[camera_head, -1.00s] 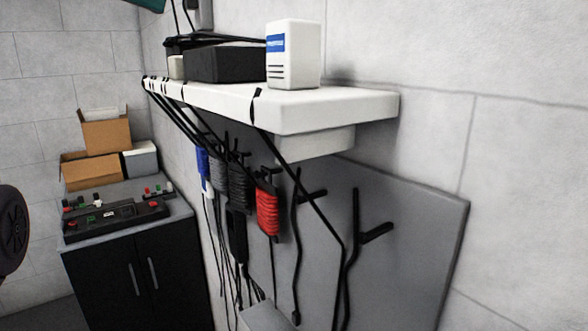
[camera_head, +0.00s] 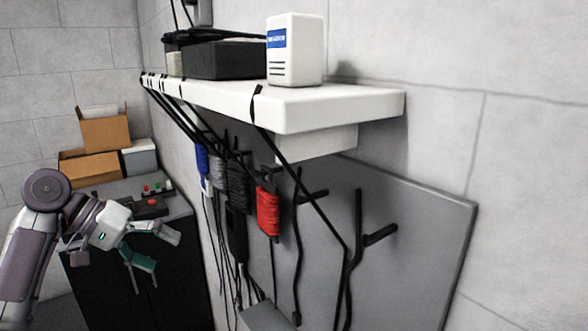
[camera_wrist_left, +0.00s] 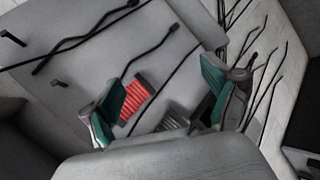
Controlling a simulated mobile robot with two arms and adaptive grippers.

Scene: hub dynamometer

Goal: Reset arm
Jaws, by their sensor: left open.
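My left gripper (camera_head: 150,252) has come in from the left in the head view, in front of the black cabinet. Its two teal-padded fingers are spread apart with nothing between them. In the left wrist view the open fingers (camera_wrist_left: 165,98) show against the grey wall panel. A red cable bundle (camera_wrist_left: 137,95) appears beyond them, near the left finger, and a dark bundle (camera_wrist_left: 178,118) shows between them. My right gripper is in neither view.
A white shelf (camera_head: 335,108) holds a white box (camera_head: 295,50) and a black box (camera_head: 222,62). Below it, cable bundles, including a red one (camera_head: 267,212), hang on a grey panel (camera_head: 420,220) with hooks. Cardboard boxes (camera_head: 104,132) stand on the black cabinet (camera_head: 180,285).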

